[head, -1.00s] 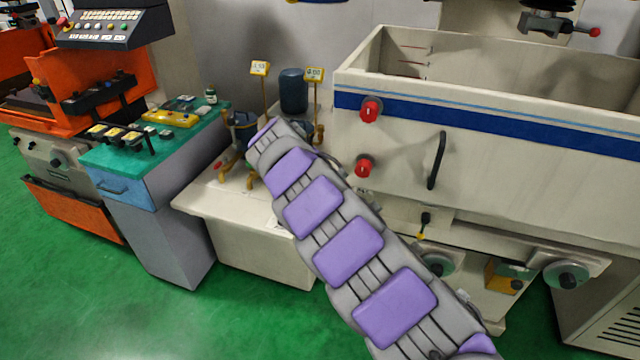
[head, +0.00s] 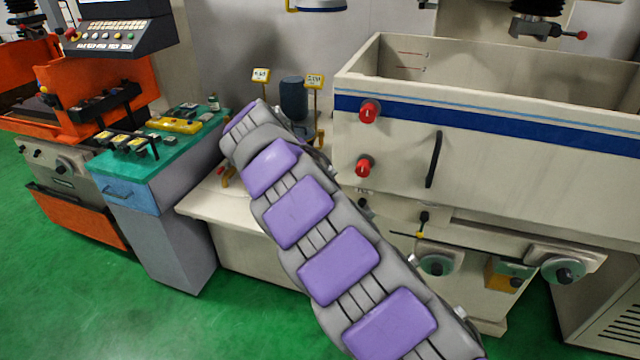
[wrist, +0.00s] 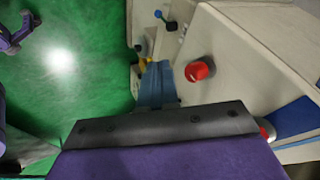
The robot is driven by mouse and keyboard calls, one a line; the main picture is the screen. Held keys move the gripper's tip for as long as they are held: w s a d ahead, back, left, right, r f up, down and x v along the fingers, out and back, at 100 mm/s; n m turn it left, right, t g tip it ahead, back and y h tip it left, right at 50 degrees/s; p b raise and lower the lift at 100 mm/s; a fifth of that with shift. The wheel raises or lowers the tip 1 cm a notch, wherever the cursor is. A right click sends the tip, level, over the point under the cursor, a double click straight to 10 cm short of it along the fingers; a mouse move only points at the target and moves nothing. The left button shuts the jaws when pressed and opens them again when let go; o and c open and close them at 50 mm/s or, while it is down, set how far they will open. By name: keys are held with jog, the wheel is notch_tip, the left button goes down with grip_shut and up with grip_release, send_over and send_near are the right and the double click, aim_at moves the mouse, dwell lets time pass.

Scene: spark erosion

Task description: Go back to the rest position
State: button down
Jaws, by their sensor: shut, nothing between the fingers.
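My arm with purple pads reaches from the lower right toward the pumps in the head view, and its far end hides my gripper there. In the wrist view my gripper (wrist: 157,82) shows as blue fingers, shut and empty, in front of the cream machine's side. A red knob (wrist: 198,70) is just right of the fingers, and I cannot tell whether they touch anything.
The cream tank machine (head: 480,150) with red knobs (head: 369,112) and a black handle (head: 433,160) stands right of my arm. A grey cabinet with a teal top (head: 150,165) and an orange machine (head: 85,110) stand left. Green floor (head: 100,310) is clear at lower left.

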jog(key=s+d+r+n+g, duration=0.2)
jog(key=s+d+r, duration=0.1)
jog(key=s+d, duration=0.65)
jog(key=s+d+r+n+g, duration=0.25)
jog(key=s+d, duration=0.45)
jog(key=d, duration=0.6)
jog(key=s+f+n+g+y, duration=0.1)
jog(key=s+f+n, duration=0.2)
jog(key=s, duration=0.7)
jog(key=s+a+f+n+g+y, duration=0.1)
jog(key=s+f+n, duration=0.3)
jog(key=s, duration=0.6)
jog(key=s+a+f+n+g+y, duration=0.1)
jog(key=s+f+n, duration=0.3)
jog(key=s, duration=0.6)
jog(key=shift+s+n+y, duration=0.15)
jog(key=shift+n+y, duration=0.75)
jog(key=shift+n, duration=0.05)
